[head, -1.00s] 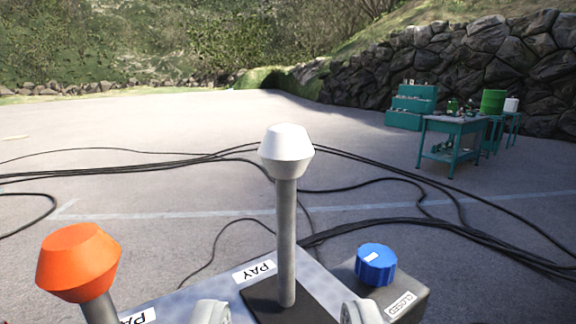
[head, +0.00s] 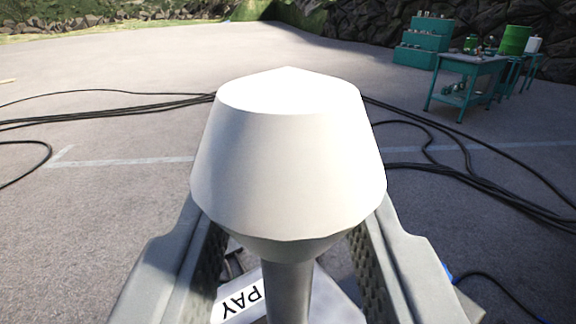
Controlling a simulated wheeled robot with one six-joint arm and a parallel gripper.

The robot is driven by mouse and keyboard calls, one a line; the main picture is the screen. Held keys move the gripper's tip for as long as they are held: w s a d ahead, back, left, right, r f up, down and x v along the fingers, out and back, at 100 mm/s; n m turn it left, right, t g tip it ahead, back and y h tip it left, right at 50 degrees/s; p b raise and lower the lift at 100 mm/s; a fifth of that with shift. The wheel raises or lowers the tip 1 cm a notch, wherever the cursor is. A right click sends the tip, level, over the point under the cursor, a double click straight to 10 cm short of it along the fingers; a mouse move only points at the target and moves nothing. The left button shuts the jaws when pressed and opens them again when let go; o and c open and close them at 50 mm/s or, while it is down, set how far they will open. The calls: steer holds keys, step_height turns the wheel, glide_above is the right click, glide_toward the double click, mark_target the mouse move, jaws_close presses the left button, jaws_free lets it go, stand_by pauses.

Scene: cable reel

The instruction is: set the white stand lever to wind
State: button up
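The white stand lever's knob (head: 288,165) fills the middle of the head view, on a grey shaft (head: 288,290) that runs down out of the picture. My gripper (head: 288,262) is open, with one finger on each side of the lever just below the widest part of the knob. Dark gaps show between the fingers' ridged pads and the shaft. A white label reading PAY (head: 240,303) lies below, left of the shaft. No wind label shows. The lever's base is hidden below the frame.
Black cables (head: 100,110) lie across the paved ground behind the lever. A teal workbench (head: 466,68) and teal drawer units (head: 421,42) stand far off at the back right by a stone wall. The blue knob is almost wholly hidden behind the right finger.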

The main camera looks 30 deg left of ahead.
steer(key=shift+w+a, duration=0.2)
steer(key=shift+w, duration=0.05)
jaws_close()
